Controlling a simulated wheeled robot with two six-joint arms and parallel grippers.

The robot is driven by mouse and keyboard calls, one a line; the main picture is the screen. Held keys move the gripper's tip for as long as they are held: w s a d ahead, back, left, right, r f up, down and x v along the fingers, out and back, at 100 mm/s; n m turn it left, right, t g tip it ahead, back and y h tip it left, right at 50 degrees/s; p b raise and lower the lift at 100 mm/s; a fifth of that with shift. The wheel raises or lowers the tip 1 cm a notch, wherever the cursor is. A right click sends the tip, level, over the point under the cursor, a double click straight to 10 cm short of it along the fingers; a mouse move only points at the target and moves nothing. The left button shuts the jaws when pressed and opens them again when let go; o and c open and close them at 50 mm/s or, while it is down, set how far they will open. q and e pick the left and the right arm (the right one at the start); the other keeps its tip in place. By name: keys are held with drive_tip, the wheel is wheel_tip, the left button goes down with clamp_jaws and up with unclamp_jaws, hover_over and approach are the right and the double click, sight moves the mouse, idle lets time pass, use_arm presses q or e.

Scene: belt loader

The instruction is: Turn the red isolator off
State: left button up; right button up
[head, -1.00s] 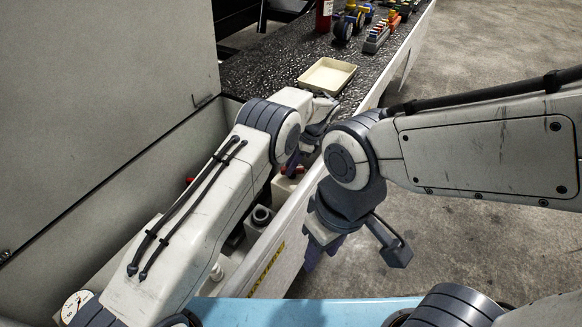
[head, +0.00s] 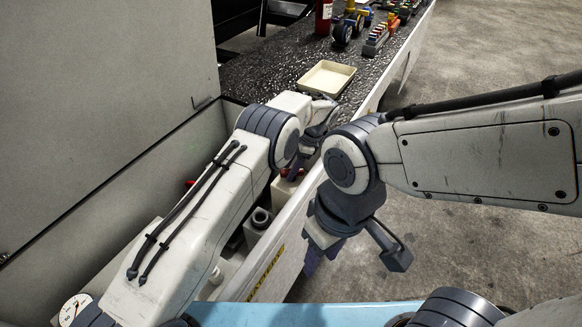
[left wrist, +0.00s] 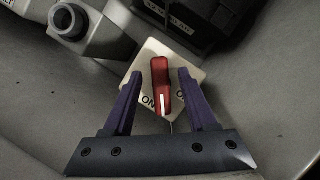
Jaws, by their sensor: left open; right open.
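The red isolator handle (left wrist: 160,80) stands on a pale square plate (left wrist: 150,56) in the left wrist view. Its white line points toward the bottom of the picture, beside the ON lettering; a second label to the right is partly hidden by a finger. My left gripper (left wrist: 158,74) is open, with one purple finger on each side of the handle and visible gaps between. In the head view a bit of red (head: 290,172) shows beneath my left gripper (head: 300,160). My right gripper (head: 312,258) hangs pointing down outside the white side panel, with nothing seen in it.
A grey fitting with a round opening (left wrist: 68,20) and a dark box (left wrist: 168,18) sit near the plate. In the head view, a cream tray (head: 326,77), a red cylinder (head: 323,17) and toy-like parts (head: 350,24) lie on the black belt. Open floor lies to the right.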

sight(303, 170)
use_arm(q)
drive_tip(key=v, duration=1)
drive_tip(key=shift+r, duration=0.2)
drive_tip(key=shift+d, duration=0.15)
drive_tip(key=a+f+h, duration=0.1)
drive_tip(key=f, duration=0.2)
drive_tip(key=a+f+h, duration=0.1)
drive_tip(key=f+h, duration=0.1)
drive_tip(key=f, duration=0.1)
drive_tip(key=a+f+h, duration=0.1)
drive_tip(key=a+f, duration=0.1)
drive_tip(key=f, duration=0.2)
drive_tip(key=shift+s+a+t, duration=0.1)
drive_tip(key=shift+s+t, duration=0.15)
drive_tip(key=shift+t, duration=0.05)
clamp_jaws()
